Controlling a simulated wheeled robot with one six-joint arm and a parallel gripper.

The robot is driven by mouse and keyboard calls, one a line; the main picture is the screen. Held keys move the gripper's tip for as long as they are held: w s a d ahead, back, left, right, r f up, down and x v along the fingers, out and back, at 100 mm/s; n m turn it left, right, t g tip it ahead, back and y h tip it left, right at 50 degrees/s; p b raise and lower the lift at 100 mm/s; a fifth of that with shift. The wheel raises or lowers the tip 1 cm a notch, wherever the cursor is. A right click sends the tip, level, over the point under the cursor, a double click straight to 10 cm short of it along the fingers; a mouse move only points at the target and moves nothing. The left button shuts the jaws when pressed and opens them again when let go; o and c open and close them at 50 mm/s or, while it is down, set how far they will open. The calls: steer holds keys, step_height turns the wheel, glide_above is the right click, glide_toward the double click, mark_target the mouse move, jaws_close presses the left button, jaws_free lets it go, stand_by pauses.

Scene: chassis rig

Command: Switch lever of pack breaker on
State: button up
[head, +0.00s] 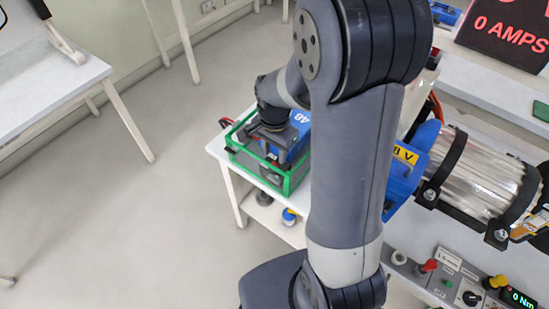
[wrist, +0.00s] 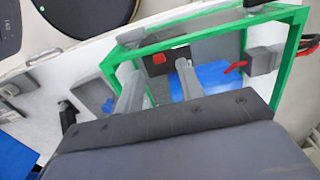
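The pack is a blue block marked "48" (head: 299,137) inside a green frame (head: 287,187) on the white bench. In the wrist view, the green frame (wrist: 197,37) surrounds a dark panel and a blue surface (wrist: 205,80). A small red part (wrist: 158,58) shows on the dark panel between my fingers, and a red lever-like part (wrist: 236,67) is to their right. I cannot tell which is the breaker lever. My gripper (wrist: 156,75) is open, its two fingers apart, reaching into the frame. In the head view, my gripper hides part of the pack.
A blue-ended metal cylinder (head: 480,170) in black clamps stands right of my arm. A control panel (head: 455,282) with knobs lies in front of it. A display reading "0 AMPS" (head: 510,32) is at upper right. Another table (head: 45,85) stands left, with open floor between.

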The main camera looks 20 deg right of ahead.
mark_target(274, 163)
steer(key=shift+f, duration=1.95)
steer(key=shift+c, duration=0.2)
jaws_close()
